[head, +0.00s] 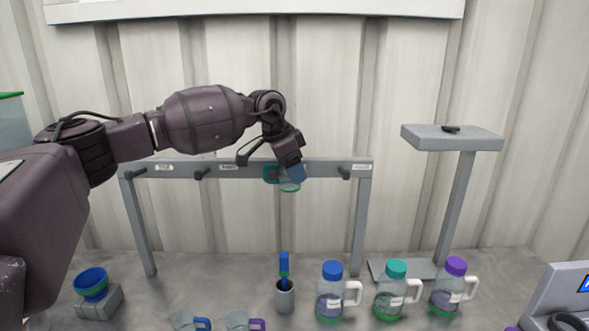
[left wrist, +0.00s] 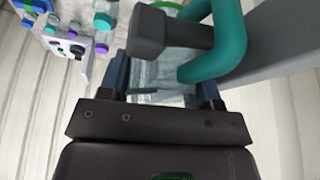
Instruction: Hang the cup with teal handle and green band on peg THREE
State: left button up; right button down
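The clear cup (head: 289,185) with a teal handle (head: 270,174) and green band is up at the rack's (head: 240,172) crossbar, at the third peg place from the left. My left gripper (head: 295,172) is shut on it from above. In the left wrist view the cup (left wrist: 165,62) is between the two fingers (left wrist: 166,88). A dark grey peg (left wrist: 165,32) lies across the opening of the teal handle (left wrist: 235,40); I cannot tell how deep it sits in the loop. This peg's label is hidden in the head view. My right gripper is not in view.
Other pegs stand bare at the left (head: 135,174), left of middle (head: 201,174) and right (head: 345,173). Bottles (head: 331,292), two clear cups (head: 237,320), a grey holder (head: 284,297) and a blue bowl (head: 91,281) stand below. A grey stand (head: 452,138) is right.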

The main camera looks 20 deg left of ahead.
pick_arm(q)
jog(key=shift+o, duration=2.3)
jog(key=shift+s+r, duration=0.1)
jog(key=shift+r, duration=0.1)
jog(key=shift+c, duration=0.9)
jog(key=shift+a+r, duration=0.1)
jog(key=shift+r, duration=0.05)
